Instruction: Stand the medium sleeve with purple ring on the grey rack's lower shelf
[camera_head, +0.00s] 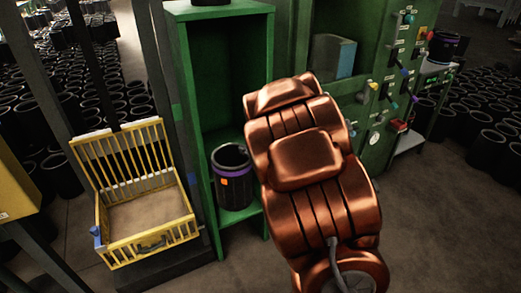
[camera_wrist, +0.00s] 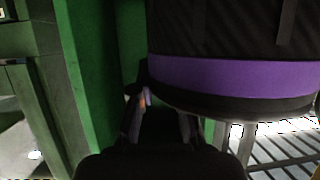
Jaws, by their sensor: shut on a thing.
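A black sleeve with a purple ring (camera_head: 234,193) and a small orange mark shows upright in front of or inside the green cabinet, left of my copper arm. In the wrist view, a black sleeve with a purple ring (camera_wrist: 230,77) fills the upper right, its dark rim close to my fingers. My gripper (camera_wrist: 160,115) is shut on this sleeve; the contact is partly hidden in shadow. My arm hides the gripper in the head view. I cannot tell for sure whether both views show the same sleeve. Dark grey posts (camera_head: 93,65), possibly the grey rack, stand at left.
A yellow barred crate (camera_head: 150,245) stands left of the green cabinet (camera_head: 226,10). A green control panel (camera_head: 385,100) with knobs is behind my arm. Many black sleeves crowd the floor at both sides.

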